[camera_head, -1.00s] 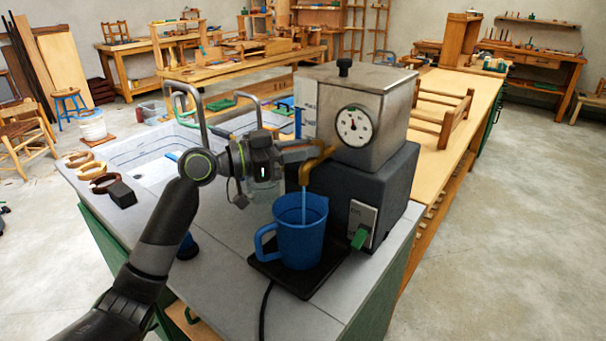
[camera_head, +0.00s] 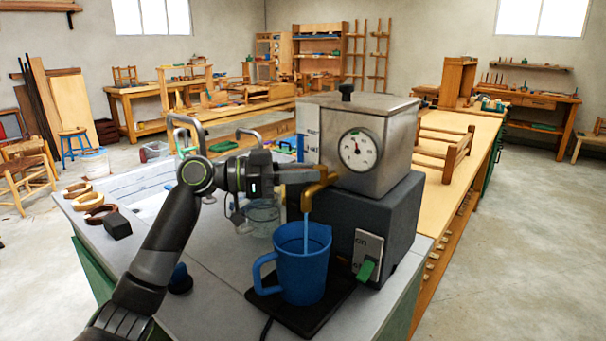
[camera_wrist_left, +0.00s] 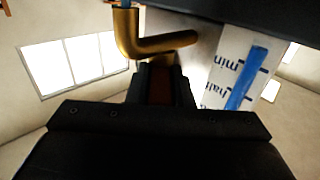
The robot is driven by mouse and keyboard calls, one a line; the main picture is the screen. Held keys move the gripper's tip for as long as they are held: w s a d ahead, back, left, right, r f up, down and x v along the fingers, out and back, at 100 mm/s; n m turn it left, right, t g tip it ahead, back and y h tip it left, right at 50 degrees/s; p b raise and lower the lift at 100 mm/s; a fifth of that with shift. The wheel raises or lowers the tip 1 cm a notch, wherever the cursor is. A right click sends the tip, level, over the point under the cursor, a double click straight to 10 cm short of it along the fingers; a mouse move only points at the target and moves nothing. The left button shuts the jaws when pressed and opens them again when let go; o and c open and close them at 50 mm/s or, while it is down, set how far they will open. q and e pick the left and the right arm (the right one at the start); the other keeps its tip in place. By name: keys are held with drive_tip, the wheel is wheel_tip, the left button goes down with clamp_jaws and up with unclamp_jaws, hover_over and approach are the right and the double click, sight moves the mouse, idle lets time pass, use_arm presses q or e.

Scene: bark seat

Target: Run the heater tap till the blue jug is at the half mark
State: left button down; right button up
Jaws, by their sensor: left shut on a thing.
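The blue jug (camera_head: 303,272) stands upright on a black plate (camera_head: 322,318) in front of the heater. A thin stream of water (camera_head: 306,232) runs from the brass tap (camera_head: 312,196) into it. The water level inside the jug is hidden. The heater (camera_head: 352,150) is a steel tank with a round dial (camera_head: 357,149) on a dark base. My left gripper (camera_head: 290,174) is shut at the tap, on its handle, which is mostly hidden by the fingers. The left wrist view shows the brass spout (camera_wrist_left: 128,35) just beyond the fingers (camera_wrist_left: 160,85). My right gripper is not in view.
A marked card with a blue strip (camera_wrist_left: 243,80) stands beside the tank. A green switch (camera_head: 367,269) is on the heater's base. A glass jar (camera_head: 262,217) stands behind the blue jug. A sink (camera_head: 140,186) and clamps (camera_head: 95,212) lie to the left.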

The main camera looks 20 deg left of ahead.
use_arm(q)
drive_tip(key=c, duration=1.3)
unclamp_jaws()
drive_tip(key=shift+b+v, duration=1.9)
drive_tip(key=shift+v, duration=6.85)
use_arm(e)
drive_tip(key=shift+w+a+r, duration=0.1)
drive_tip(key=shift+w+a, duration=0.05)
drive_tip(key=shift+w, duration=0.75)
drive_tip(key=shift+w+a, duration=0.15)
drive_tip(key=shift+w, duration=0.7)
use_arm(q)
drive_tip(key=shift+w, duration=0.1)
